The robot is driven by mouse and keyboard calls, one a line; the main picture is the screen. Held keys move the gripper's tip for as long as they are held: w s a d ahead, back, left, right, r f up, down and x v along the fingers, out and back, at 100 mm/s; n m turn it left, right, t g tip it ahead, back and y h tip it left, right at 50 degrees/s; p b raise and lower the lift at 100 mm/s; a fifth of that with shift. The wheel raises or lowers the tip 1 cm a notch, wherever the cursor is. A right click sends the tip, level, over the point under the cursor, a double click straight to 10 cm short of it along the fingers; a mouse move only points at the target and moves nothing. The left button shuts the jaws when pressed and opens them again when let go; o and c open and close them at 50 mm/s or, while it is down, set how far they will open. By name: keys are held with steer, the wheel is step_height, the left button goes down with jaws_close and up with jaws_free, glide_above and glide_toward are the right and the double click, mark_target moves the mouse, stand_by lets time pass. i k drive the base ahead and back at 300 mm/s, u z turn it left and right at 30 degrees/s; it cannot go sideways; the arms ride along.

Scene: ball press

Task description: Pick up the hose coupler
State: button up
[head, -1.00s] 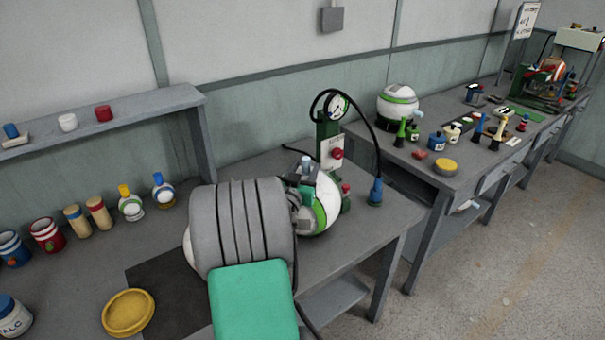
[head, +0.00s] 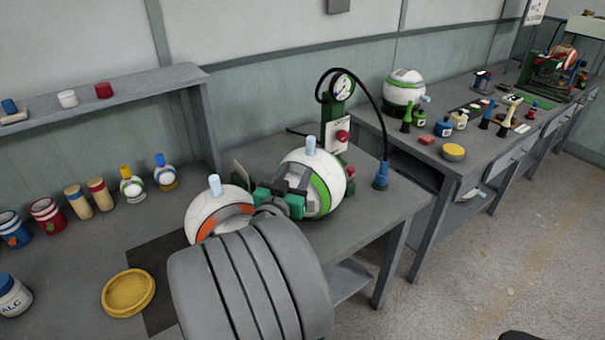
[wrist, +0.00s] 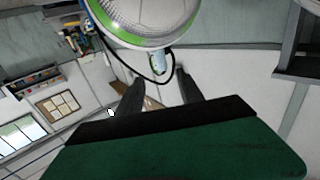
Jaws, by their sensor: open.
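The hose coupler (head: 381,177) is the blue fitting at the end of the black hose. It stands upright on the bench near its right edge, right of the pressure gauge (head: 342,86). My gripper (head: 293,188) is left of the coupler, close to the ball with the green stripe (head: 328,190). In the wrist view the gripper (wrist: 160,80) is open with nothing between its dark fingers. The same ball fills the top middle there, with a pale blue plug (wrist: 158,62) pointing toward the finger gap. I cannot make out the coupler in the wrist view.
An orange-striped ball (head: 218,212) sits just left of my gripper. The green pump stand (head: 337,130) with its red knob is behind the green-striped ball. A yellow dish (head: 128,292) lies at the front left. The bench between ball and coupler is mostly clear.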

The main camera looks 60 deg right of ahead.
mark_target(381, 176)
steer(key=z, duration=2.7)
